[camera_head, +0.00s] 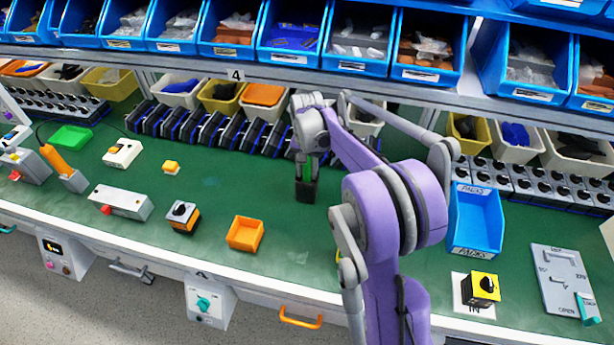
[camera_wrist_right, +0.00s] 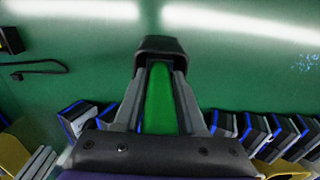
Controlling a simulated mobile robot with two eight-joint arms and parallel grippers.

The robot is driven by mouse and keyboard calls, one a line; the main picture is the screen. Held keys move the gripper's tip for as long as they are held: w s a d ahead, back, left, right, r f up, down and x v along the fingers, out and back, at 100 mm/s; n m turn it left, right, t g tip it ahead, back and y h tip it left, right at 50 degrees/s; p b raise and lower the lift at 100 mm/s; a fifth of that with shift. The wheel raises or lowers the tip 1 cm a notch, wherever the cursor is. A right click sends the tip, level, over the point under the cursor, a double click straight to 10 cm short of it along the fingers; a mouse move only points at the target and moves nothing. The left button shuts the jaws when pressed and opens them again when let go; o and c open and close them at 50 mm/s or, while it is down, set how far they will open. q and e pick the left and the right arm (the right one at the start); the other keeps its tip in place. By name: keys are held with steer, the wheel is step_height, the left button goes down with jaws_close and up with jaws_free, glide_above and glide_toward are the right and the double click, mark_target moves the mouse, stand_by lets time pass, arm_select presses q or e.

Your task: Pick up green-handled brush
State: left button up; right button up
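My right gripper (camera_head: 307,165) points down over the middle of the green bench. In the right wrist view, its fingers (camera_wrist_right: 158,85) close in on both sides of a bright green handle, the green-handled brush (camera_wrist_right: 160,105). The brush's black head lies at the fingertips, and it shows in the head view as a dark block (camera_head: 306,191) just under the fingers. The gripper looks shut on the brush. I cannot tell whether the head touches the bench. The handle is hidden in the head view. My left gripper is not in view.
A row of black switches (camera_head: 220,128) stands behind the gripper. An orange tray (camera_head: 245,234) and a switch box (camera_head: 183,217) lie front left. A blue bin (camera_head: 475,221) and a yellow switch box (camera_head: 482,289) stand right. Blue bins (camera_head: 290,32) line the shelf above.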

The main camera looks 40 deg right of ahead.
steer(key=shift+f, duration=0.15)
jaws_close()
stand_by(0.4)
